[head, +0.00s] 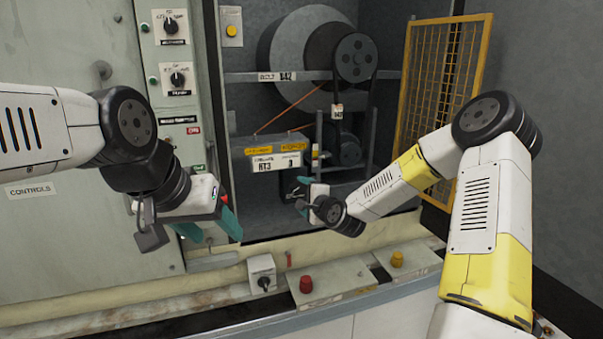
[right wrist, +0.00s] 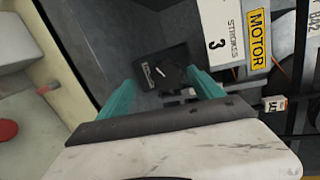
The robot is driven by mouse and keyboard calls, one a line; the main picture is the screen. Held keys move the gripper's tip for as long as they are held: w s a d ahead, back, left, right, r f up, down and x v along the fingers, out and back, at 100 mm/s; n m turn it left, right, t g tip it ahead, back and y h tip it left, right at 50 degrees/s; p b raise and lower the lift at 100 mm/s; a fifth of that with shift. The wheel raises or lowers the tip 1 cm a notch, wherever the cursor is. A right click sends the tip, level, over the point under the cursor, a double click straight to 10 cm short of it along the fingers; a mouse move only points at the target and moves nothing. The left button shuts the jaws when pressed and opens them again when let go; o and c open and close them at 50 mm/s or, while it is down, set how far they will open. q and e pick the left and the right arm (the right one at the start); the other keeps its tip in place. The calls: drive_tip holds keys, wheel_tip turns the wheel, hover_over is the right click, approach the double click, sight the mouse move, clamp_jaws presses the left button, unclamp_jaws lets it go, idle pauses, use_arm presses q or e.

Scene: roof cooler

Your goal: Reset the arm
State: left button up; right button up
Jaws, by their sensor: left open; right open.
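My right gripper (head: 299,195) reaches into the open machine bay in the head view, its teal fingers apart. In the right wrist view the right gripper (right wrist: 160,78) is open and empty. A dark square box with a small white-marked switch or knob (right wrist: 161,72) shows beyond and between its fingers; I cannot tell the exact gap. In the head view this box (head: 290,184) is partly hidden by the right gripper. My left gripper (head: 216,222) is open in front of the left cabinet's edge, with no object seen between its teal fingers.
A grey motor box (head: 277,160) with yellow labels, a belt and pulleys (head: 355,58) fill the bay. A yellow mesh guard (head: 440,80) stands open at right. The front ledge carries a switch box (head: 262,273), a red button (head: 306,284) and a yellow button (head: 397,259).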

drive_tip(key=s+d+r+n+g+h, duration=0.1)
drive_tip(key=s+d+r+n, duration=0.3)
drive_tip(key=s, duration=0.9)
drive_tip(key=s+d+r+n+g+h, duration=0.1)
drive_tip(key=s+d+r+n+g, duration=0.3)
drive_tip(key=s, duration=0.9)
drive_tip(key=s+d+r+n+g+h, duration=0.2)
drive_tip(key=s+r+n, duration=0.4)
drive_tip(key=s, duration=0.6)
drive_tip(key=d+n+g, duration=0.1)
drive_tip(key=d, duration=0.1)
drive_tip(key=shift+s+d, duration=0.4)
